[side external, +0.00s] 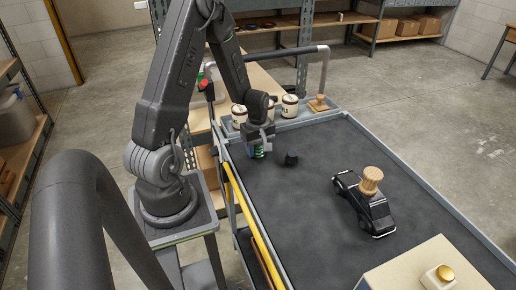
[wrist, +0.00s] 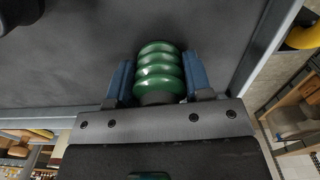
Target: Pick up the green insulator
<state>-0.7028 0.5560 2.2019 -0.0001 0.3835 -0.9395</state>
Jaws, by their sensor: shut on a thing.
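The green insulator (wrist: 159,70) is a ribbed, glossy piece with a dark end. In the wrist view it sits between the blue-padded fingers of my gripper (wrist: 160,82), which are shut on it. In the side view my gripper (side external: 257,152) is at the left part of the dark cart top (side external: 300,215), near its left edge. Only a little green of the insulator shows there, between the fingers. I cannot tell whether it touches the cart top or is just above it.
A small dark object (side external: 291,158) stands just right of my gripper. Cream jars (side external: 290,106) line the back edge. A black toy car (side external: 364,205) with a wooden piece (side external: 370,179) on it is at right. A cream box with a gold knob (side external: 444,273) is in front. The middle is clear.

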